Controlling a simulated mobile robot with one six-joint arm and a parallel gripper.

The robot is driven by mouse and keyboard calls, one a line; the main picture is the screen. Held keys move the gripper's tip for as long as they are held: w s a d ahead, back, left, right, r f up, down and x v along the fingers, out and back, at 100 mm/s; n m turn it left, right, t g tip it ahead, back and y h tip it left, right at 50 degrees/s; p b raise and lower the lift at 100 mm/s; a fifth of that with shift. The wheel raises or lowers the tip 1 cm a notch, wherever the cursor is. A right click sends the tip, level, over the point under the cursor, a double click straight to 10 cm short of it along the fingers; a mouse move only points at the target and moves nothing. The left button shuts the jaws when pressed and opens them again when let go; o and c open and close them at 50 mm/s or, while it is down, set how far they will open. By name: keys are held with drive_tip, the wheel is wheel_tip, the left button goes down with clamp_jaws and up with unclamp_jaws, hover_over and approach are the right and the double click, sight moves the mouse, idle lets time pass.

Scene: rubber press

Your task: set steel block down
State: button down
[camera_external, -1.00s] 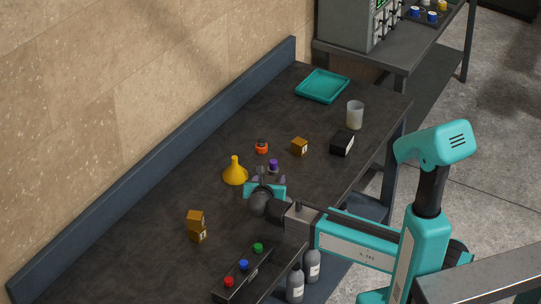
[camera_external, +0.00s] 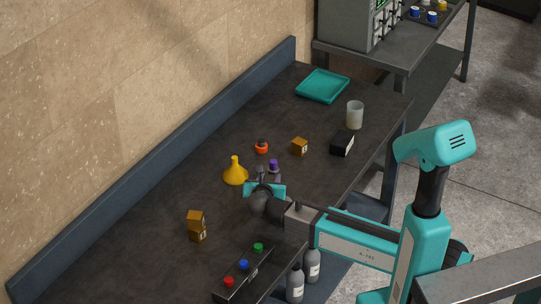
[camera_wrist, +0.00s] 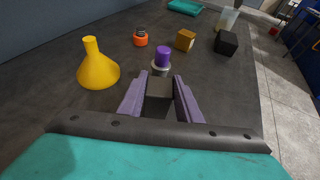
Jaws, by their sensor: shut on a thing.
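The steel block (camera_wrist: 160,90) is a dark grey block between the fingers of my gripper (camera_wrist: 160,98) in the wrist view. My gripper is shut on it, low over the dark bench, with the fingers pointing away from the camera. In the external view my gripper (camera_external: 264,178) hides most of the block. I cannot tell whether the block touches the bench. A purple-capped item (camera_wrist: 162,56) stands just beyond the block; it also shows in the external view (camera_external: 273,165).
A yellow funnel (camera_external: 235,174) stands close left of my gripper. An orange-red item (camera_external: 261,147), a brown cube (camera_external: 299,146), a black box (camera_external: 342,144) and a beaker (camera_external: 355,115) stand beyond. Stacked brown cubes (camera_external: 196,225) and a rack (camera_external: 240,275) are nearer. Bench between is clear.

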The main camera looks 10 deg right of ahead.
sight(270, 179)
drive_tip(key=shift+r+b, duration=0.45)
drive_tip(key=shift+r, duration=4.5)
